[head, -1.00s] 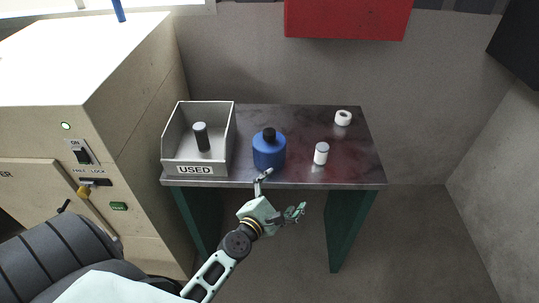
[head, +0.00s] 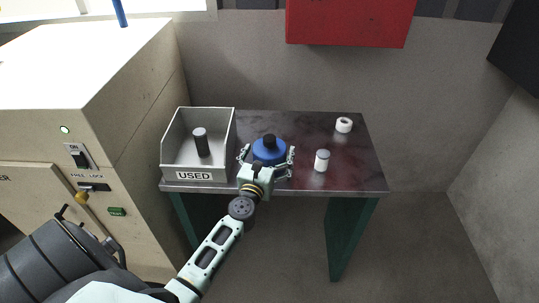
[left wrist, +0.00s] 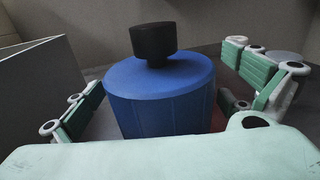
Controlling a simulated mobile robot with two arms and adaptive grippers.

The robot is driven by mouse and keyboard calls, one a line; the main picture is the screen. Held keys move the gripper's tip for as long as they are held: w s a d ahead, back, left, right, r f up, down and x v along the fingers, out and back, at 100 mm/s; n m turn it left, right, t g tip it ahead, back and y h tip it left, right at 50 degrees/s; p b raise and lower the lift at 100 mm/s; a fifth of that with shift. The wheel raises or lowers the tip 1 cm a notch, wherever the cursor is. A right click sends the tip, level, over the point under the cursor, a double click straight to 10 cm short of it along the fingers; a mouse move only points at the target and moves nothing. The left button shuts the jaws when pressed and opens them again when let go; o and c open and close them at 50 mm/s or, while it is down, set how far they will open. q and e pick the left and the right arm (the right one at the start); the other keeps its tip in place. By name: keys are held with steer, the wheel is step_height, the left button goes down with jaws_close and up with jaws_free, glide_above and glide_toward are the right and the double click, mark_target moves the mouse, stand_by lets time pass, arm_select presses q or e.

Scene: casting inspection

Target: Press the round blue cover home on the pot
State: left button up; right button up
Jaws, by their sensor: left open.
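The blue pot (head: 262,158) stands upright on the metal table, with a round blue top and a black knob (head: 269,141) above it. In the left wrist view the blue body (left wrist: 160,100) and the black knob (left wrist: 153,42) fill the middle. I cannot tell a seam between cover and pot. My left gripper (head: 267,157) is open, with one finger on each side of the pot. In the left wrist view gaps show between the fingers and the blue wall. My right gripper is not in view.
A grey bin marked USED (head: 194,176) stands left of the pot, holding a dark cylinder (head: 201,143). The table (head: 300,127) is clear behind the pot.

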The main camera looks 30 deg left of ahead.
mark_target(267, 145)
arm_select(q)
steer(key=shift+w, duration=0.1)
steer(key=c, duration=1.3)
steer(key=shift+r, duration=0.1)
steer(key=shift+r+p, duration=0.5)
step_height(267, 145, up, 4)
steer(key=p, duration=0.3)
steer(key=shift+f, duration=0.25)
steer(key=shift+s+d+r+p, duration=0.7)
steer(key=shift+s+d+r, duration=0.35)
steer(key=shift+s+d, duration=0.35)
steer(key=shift+s+d+r+p, duration=0.65)
steer(key=shift+s+d+r, duration=0.5)
steer(key=shift+d, duration=0.35)
steer(key=shift+s+d+r+p, duration=0.7)
steer(key=shift+s+d+r, duration=0.3)
steer(key=shift+s+d, duration=0.4)
